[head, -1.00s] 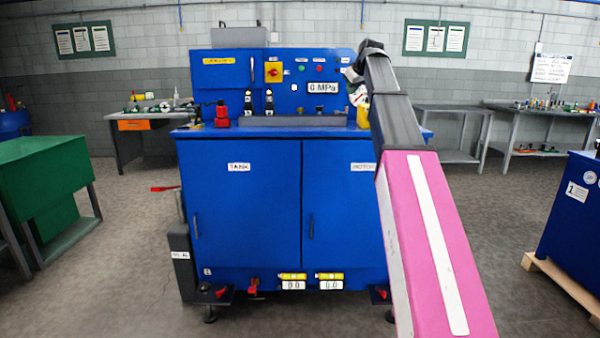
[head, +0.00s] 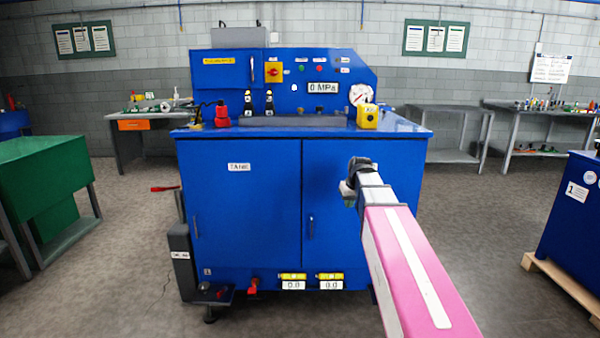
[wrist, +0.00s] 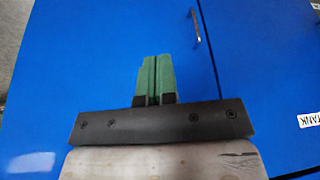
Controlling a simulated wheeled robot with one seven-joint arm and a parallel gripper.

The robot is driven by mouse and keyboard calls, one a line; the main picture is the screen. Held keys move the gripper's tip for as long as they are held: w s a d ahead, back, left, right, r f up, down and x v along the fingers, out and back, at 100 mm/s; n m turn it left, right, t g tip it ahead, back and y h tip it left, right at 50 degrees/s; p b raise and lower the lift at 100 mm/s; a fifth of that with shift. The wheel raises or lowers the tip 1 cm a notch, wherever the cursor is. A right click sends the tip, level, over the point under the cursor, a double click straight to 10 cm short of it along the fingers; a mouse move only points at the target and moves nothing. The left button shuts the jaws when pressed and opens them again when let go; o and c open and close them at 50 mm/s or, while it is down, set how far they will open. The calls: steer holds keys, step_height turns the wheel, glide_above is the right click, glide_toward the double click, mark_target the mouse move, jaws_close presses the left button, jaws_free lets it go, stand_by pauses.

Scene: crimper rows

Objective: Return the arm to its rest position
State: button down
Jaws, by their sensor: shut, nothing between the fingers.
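My arm (head: 400,250) reaches in from the lower right in the head view, pink with a white stripe. Its end is in front of the right door of the blue machine cabinet (head: 240,210). My gripper (wrist: 154,80) shows in the wrist view with its two green fingers together and nothing between them. Blue door panels and a door handle (wrist: 196,27) lie beyond the fingers. In the head view the fingers are mostly hidden, with a small greenish part (head: 348,194) at the arm's end.
On the cabinet top are a red device (head: 222,116), a yellow box (head: 368,116) and a gauge (head: 360,94). A green bench (head: 50,185) stands left and another blue cabinet (head: 575,215) right. Grey tables (head: 450,130) stand behind.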

steer(key=s+f+m+g+h, duration=0.1)
steer(key=s+f+g, duration=0.3)
steer(key=s+f, duration=1.9)
steer(key=shift+s+f+m, duration=0.35)
steer(key=shift+f+m, duration=0.1)
steer(key=shift+m, duration=0.45)
